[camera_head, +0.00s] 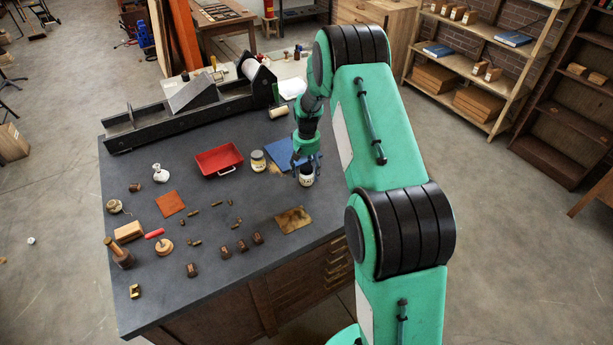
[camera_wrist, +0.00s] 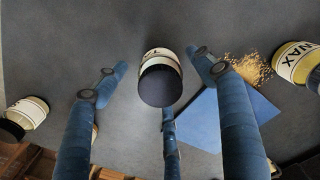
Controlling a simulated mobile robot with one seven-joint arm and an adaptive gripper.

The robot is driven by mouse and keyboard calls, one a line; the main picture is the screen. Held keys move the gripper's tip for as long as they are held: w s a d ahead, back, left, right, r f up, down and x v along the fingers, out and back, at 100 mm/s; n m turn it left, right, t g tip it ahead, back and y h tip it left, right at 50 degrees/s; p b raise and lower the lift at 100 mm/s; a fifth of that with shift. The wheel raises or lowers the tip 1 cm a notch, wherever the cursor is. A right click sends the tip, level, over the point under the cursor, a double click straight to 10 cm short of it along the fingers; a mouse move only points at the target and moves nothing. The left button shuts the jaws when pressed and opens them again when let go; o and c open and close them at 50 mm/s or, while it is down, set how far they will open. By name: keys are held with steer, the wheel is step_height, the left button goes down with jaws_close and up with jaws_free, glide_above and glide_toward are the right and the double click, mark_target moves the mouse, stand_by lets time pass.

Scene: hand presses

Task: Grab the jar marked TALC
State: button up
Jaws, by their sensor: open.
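A small white-labelled jar (camera_head: 306,180) with a dark lid stands on the dark bench top, right below my gripper (camera_head: 306,163). In the wrist view the same jar (camera_wrist: 161,84) is near the centre, its dark lid facing me; only part of its label lettering shows, too little to read as TALC. My gripper (camera_wrist: 158,62) is open, with blue fingers on the left and right sides of the jar and a third finger below it in the picture. Clear gaps show between the side fingers and the jar. I cannot tell whether the third finger touches it.
A yellow-labelled jar (camera_wrist: 296,64), apparently marked WAX, stands to the right beside yellow grains (camera_wrist: 245,69). Another jar (camera_wrist: 28,112) is at the left. A blue sheet (camera_head: 285,152) lies near the gripper. A red tray (camera_head: 219,160) and a stained sheet (camera_head: 293,219) are farther off.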

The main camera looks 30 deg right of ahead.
steer(key=c, duration=1.6)
steer(key=shift+r, duration=0.1)
steer(key=shift+r, duration=0.8)
step_height(320, 180, up, 2)
steer(key=shift+s, duration=0.1)
steer(key=s+a, duration=0.2)
steer(key=s, duration=0.5)
steer(key=s+a+r, duration=0.1)
steer(key=s+a, duration=0.2)
steer(key=s, duration=0.5)
steer(key=shift+r, duration=0.15)
